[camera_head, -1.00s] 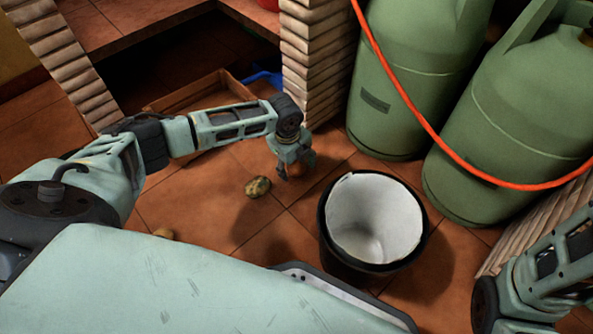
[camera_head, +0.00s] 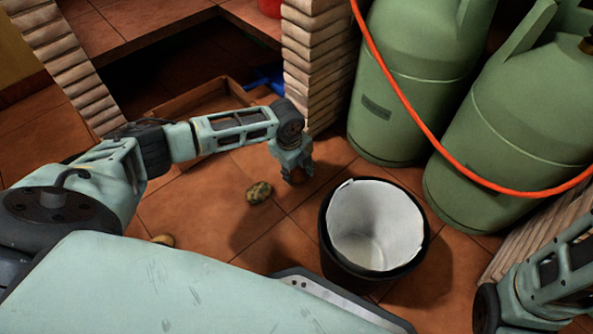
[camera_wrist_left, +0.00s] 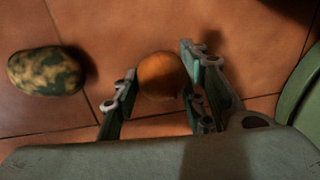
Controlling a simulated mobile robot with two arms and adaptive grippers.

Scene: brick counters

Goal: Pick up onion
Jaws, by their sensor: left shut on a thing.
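The onion (camera_wrist_left: 160,76) is round and orange-brown. In the left wrist view it sits between the two fingers of my left gripper (camera_wrist_left: 158,92), which is shut on it. In the head view my left gripper (camera_head: 295,177) points down at the tiled floor, and the onion (camera_head: 297,179) shows only partly between its fingers. I cannot tell whether the onion touches the floor. My right arm (camera_head: 540,275) shows at the lower right, but its gripper is out of view.
A mottled potato-like thing (camera_head: 259,192) lies on the floor left of the left gripper. Another small one (camera_head: 163,240) lies near my base. A black bin with a white liner (camera_head: 372,222) stands to the right. Green gas cylinders (camera_head: 400,110) and a brick pillar (camera_head: 314,65) stand behind.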

